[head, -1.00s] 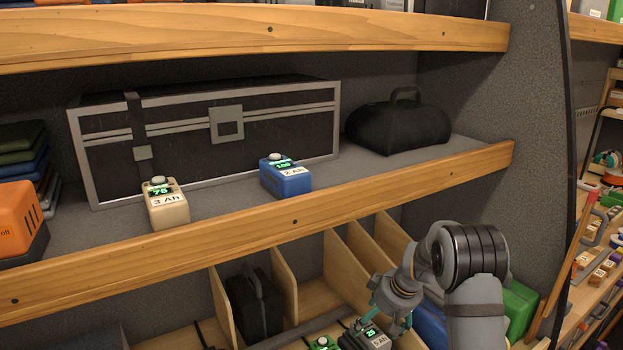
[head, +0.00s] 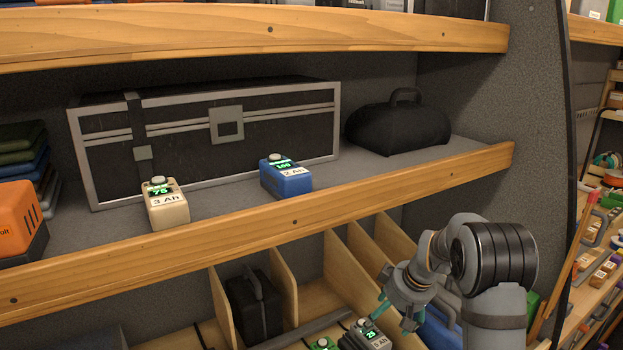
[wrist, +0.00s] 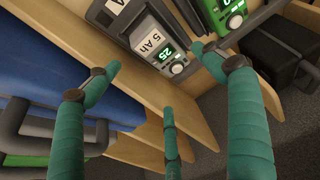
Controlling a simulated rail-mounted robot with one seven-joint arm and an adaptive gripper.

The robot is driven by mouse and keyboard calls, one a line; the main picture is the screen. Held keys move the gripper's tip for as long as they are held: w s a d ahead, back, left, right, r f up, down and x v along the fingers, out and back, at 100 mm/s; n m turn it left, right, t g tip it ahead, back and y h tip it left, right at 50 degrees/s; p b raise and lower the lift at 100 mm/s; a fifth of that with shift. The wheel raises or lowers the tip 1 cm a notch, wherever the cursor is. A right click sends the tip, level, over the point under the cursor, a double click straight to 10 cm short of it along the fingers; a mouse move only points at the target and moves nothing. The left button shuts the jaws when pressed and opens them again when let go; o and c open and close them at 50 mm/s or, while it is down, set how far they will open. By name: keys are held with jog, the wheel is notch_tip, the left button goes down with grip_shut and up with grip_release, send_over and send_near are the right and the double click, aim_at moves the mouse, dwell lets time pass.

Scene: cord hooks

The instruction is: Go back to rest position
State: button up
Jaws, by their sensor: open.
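My gripper (head: 402,307) is at the lower right of the head view, over the divided lower shelf. In the wrist view its teal fingers (wrist: 165,120) are spread apart with nothing between them. A grey 5 Ah battery (wrist: 150,40) with a green "25" display stands just beyond the fingertips, apart from them as far as I can tell. The same battery shows at the bottom of the head view (head: 366,336), left of my gripper. A green battery (wrist: 222,14) stands beside it.
A beige 3 Ah battery (head: 166,206) and a blue 2 Ah battery (head: 287,177) stand on the upper shelf before a black case (head: 180,165). Wooden dividers (head: 350,265) and a blue case (wrist: 70,85) are close to my gripper. The shelf's front edge (head: 300,222) is above left.

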aim_at(376, 333)
jog(key=x, duration=0.9)
jog(key=shift+s+d+f, duration=0.15)
jog(key=shift+s, duration=0.05)
jog(key=r, duration=0.4)
jog(key=shift+w+r, duration=0.1)
jog(key=shift+w, duration=0.2)
jog(key=s+d+r+b, duration=0.4)
jog(key=s+d+r, duration=0.4)
jog(key=s+d, duration=0.1)
jog(key=s+a+f+m+p, duration=0.1)
jog(key=s+a, duration=0.3)
jog(key=s, duration=0.4)
jog(key=s+a+f+m+h, duration=0.1)
jog(key=s+a, duration=0.4)
jog(key=s, duration=0.3)
jog(key=shift+s+m+p, duration=0.3)
jog(key=shift+m+p, duration=0.05)
jog(key=shift+m, duration=0.05)
